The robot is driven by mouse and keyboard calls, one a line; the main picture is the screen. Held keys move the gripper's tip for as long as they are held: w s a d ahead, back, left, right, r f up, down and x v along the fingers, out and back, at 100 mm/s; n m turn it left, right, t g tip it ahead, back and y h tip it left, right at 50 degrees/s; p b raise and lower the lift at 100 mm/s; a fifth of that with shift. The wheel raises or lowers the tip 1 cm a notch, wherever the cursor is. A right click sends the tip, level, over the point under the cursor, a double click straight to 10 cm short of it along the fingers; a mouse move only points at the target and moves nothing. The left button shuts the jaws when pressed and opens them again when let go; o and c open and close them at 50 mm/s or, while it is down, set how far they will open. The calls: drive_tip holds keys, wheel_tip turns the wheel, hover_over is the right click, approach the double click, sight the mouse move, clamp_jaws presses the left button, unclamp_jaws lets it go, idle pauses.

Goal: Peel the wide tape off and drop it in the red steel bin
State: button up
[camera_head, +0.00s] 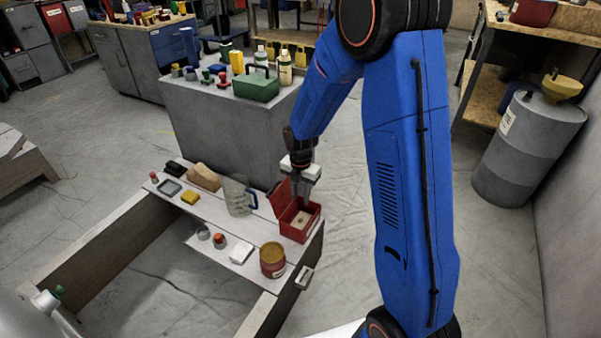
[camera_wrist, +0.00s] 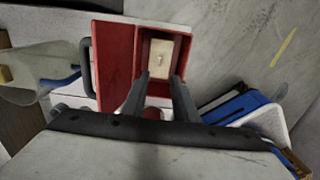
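An open red steel box (camera_head: 301,233) stands at the right end of the pale bench, its lid raised on the left; it also shows in the wrist view (camera_wrist: 112,62). It is the only thing that fits the red steel bin. A pale beige block (camera_wrist: 160,55) with a small mark on top lies inside it. My gripper (camera_wrist: 163,78) points down over the box, also seen in the head view (camera_head: 300,203). Its two fingers are apart, with the block between and beyond their tips; contact cannot be told. I cannot pick out any wide tape.
A grey cabinet (camera_head: 225,130) with a green box (camera_head: 256,86) stands behind. A grey drum (camera_head: 527,150) stands right. Floor between is clear.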

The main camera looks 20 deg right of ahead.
wheel_tip(320, 180, up, 12)
drive_tip(key=s+d+r+m+t, duration=0.1)
drive_tip(key=s+d+r+m, duration=0.2)
drive_tip(key=s+r+m, duration=0.6)
drive_tip(key=s+d+r+m+t, duration=0.2)
drive_tip(key=s+r+m, duration=0.1)
drive_tip(key=s+m, duration=0.6)
drive_tip(key=s+d+r+m+t, duration=0.1)
drive_tip(key=s+r+m, duration=0.3)
drive_tip(key=s+m, duration=0.5)
drive_tip(key=s+d, duration=0.1)
drive_tip(key=s, duration=0.4)
drive_tip(key=shift+r+t, duration=0.25)
drive_tip(key=shift+t, duration=0.15)
